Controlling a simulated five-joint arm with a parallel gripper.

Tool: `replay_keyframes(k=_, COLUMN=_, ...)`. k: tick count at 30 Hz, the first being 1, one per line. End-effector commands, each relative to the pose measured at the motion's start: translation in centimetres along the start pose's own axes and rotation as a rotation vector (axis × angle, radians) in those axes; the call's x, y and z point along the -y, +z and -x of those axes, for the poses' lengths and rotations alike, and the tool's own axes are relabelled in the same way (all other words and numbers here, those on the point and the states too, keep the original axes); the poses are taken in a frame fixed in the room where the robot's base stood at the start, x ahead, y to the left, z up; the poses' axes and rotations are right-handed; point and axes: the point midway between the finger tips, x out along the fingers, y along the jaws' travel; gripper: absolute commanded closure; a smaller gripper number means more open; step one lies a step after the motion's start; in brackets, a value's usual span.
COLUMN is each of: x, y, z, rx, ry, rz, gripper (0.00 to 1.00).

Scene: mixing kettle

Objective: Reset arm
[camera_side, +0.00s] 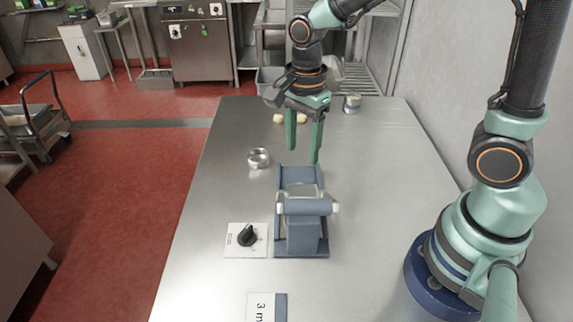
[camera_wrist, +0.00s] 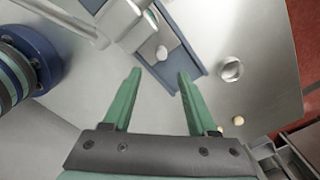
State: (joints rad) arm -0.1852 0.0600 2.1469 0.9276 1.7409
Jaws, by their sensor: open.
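My gripper (camera_side: 303,140) hangs above the steel table, pointing down, with its two green fingers apart and nothing between them. It is just behind the blue-grey mixing stand (camera_side: 302,232) in the side view. In the wrist view the open fingers of my gripper (camera_wrist: 158,78) point toward the stand's base (camera_wrist: 188,58). A clear bowl or kettle with a blue-grey bar (camera_side: 305,207) across it sits on the stand.
A metal ring or cup (camera_side: 258,158) stands left of the stand; it also shows in the wrist view (camera_wrist: 231,69). A black knob (camera_side: 247,236) on a white panel is beside the stand. The table's right side is mostly clear.

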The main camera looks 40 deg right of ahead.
Motion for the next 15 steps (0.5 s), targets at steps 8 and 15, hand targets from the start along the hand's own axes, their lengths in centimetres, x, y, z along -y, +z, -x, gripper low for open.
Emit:
replay_keyframes(k=8, x=-0.7, y=-1.7, z=3.6, rx=-0.008, ry=-0.126, rz=0.363, gripper=0.42)
replay_keyframes(k=15, x=-2.2, y=-3.8, z=7.3, rx=-0.106, ry=-0.272, rz=0.856, gripper=0.42)
